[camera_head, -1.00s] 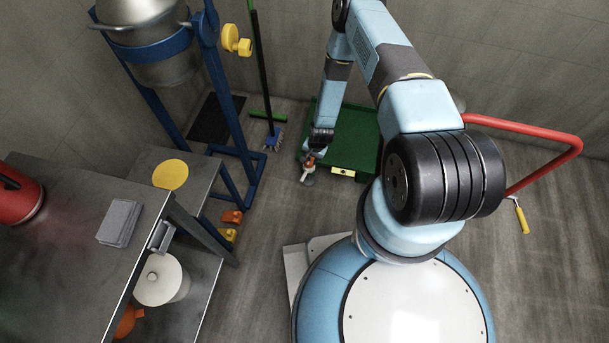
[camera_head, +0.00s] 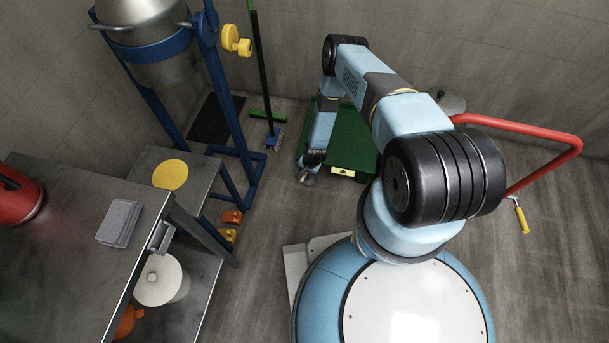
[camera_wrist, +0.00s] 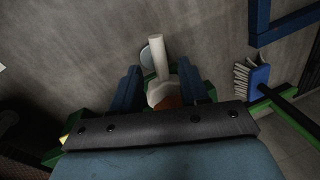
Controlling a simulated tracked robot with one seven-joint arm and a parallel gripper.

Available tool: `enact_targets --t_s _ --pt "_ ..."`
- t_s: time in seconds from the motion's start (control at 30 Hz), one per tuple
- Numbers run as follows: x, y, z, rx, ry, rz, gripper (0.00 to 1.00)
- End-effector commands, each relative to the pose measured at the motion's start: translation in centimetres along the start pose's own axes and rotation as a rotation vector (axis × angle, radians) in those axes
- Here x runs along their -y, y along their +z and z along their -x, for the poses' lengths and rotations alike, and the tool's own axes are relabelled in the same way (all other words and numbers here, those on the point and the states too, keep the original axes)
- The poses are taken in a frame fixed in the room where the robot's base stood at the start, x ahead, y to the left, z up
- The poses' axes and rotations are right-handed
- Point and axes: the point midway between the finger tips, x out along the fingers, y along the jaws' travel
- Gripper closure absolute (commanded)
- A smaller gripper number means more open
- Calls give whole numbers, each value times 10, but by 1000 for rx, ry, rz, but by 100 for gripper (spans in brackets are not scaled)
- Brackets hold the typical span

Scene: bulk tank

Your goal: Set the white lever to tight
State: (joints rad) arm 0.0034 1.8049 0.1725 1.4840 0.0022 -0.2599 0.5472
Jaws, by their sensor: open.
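The white lever (camera_wrist: 158,56) shows in the wrist view as a pale bar pointing up the picture. A round whitish part with an orange-brown area (camera_wrist: 165,95) sits at its lower end. My gripper (camera_wrist: 160,76) is open, with one blue finger on each side of the lever's lower end. I cannot tell whether either finger touches it. A grey disc (camera_wrist: 146,57) shows just left of the lever. In the head view my gripper (camera_head: 308,172) is low by the near left corner of the green cart, and the lever cannot be made out there.
The green cart (camera_head: 355,135) with its red handle (camera_head: 530,133) stands behind my arm. A brush (camera_head: 273,140) leans left of it and also shows in the wrist view (camera_wrist: 258,78). A blue frame (camera_head: 235,125) and a metal table (camera_head: 75,240) stand at left.

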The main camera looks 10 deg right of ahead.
Motion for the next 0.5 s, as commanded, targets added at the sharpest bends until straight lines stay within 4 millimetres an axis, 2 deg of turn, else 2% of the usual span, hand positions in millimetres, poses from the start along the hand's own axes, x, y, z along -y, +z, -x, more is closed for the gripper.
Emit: enact_targets --t_s 0.2,0.5 --pt "0 0 -21 0 0 1 56" --pt "0 0 -26 0 0 0 56"
